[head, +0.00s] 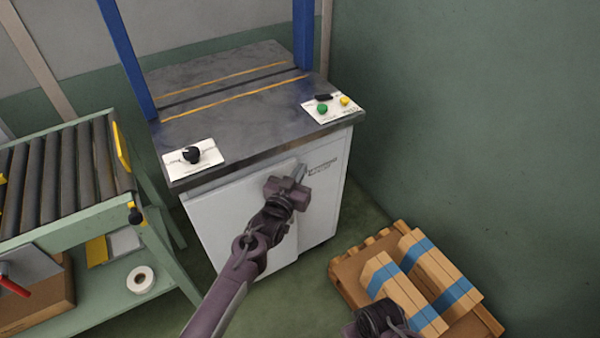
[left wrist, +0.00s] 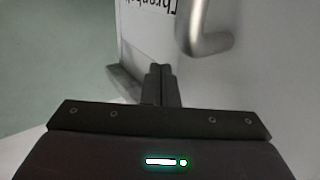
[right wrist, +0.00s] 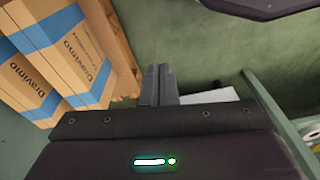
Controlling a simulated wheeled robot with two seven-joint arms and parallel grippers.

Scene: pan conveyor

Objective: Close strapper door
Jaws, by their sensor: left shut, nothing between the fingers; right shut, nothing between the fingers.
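The strapper (head: 240,110) is a white cabinet with a dark metal top and a blue arch. Its white door (head: 225,220) covers the left and middle of the front; it looks close to the cabinet, perhaps slightly ajar. My left gripper (head: 300,173) is shut and empty at the door's upper right edge, near the lettered panel. In the left wrist view, its fingertips (left wrist: 160,75) are beside a curved metal handle (left wrist: 212,38), apart from it in the picture. My right gripper (right wrist: 158,80) is shut and empty; only part of it shows at the head view's bottom edge.
A green roller conveyor (head: 75,225) stands left of the strapper, with a tape roll (head: 140,280) on its lower shelf. A wooden pallet (head: 350,285) with blue-banded cartons (head: 440,275) lies at the right. A green wall is behind. Some floor is clear between cabinet and pallet.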

